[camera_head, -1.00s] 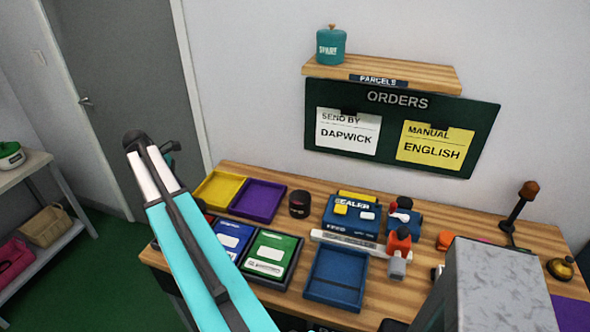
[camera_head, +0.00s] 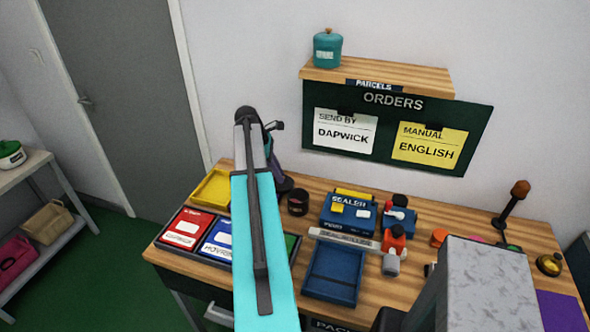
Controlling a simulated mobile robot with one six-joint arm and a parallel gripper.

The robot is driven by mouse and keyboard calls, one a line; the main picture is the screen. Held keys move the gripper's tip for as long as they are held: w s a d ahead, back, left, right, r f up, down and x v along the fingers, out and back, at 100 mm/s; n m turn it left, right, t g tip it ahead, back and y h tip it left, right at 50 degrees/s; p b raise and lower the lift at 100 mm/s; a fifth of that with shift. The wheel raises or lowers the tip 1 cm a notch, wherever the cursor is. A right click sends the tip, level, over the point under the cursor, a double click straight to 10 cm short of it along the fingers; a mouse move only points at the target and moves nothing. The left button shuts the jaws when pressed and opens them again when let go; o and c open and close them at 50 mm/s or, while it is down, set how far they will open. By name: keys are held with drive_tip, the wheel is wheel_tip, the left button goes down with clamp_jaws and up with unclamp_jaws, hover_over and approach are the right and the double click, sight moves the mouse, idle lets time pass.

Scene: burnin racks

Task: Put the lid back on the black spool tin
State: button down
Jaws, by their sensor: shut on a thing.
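The black spool tin (camera_head: 298,203) stands upright on the wooden bench, with a small reddish mark on its side. Its top looks dark; the inside is too small to make out. My gripper (camera_head: 283,184) hangs just left of and behind the tin, largely hidden by my own arm. It is shut on a small dark thing that looks like the lid, though its outline is unclear. The gripper and tin look close together, and I cannot tell whether they touch.
A blue sealer (camera_head: 348,214) stands right of the tin, with an empty blue tray (camera_head: 333,274) in front. A yellow tray (camera_head: 212,188) is left. Red (camera_head: 188,229) and blue (camera_head: 221,240) packs lie at the front left. A teal canister (camera_head: 327,48) stands on the shelf above.

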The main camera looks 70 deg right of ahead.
sight(293, 182)
drive_tip(key=s+d, duration=0.1)
drive_tip(key=s, duration=0.2)
drive_tip(key=s+d, duration=0.1)
drive_tip(key=s, duration=0.1)
drive_tip(key=shift+s+d, duration=0.15)
drive_tip(key=shift+d, duration=0.15)
drive_tip(key=shift+f+b, duration=1.55)
drive_tip(key=shift+f, duration=1.55)
drive_tip(key=shift+p, duration=0.4)
drive_tip(key=shift+f+p, duration=0.2)
drive_tip(key=shift+p, duration=0.15)
idle(1.5)
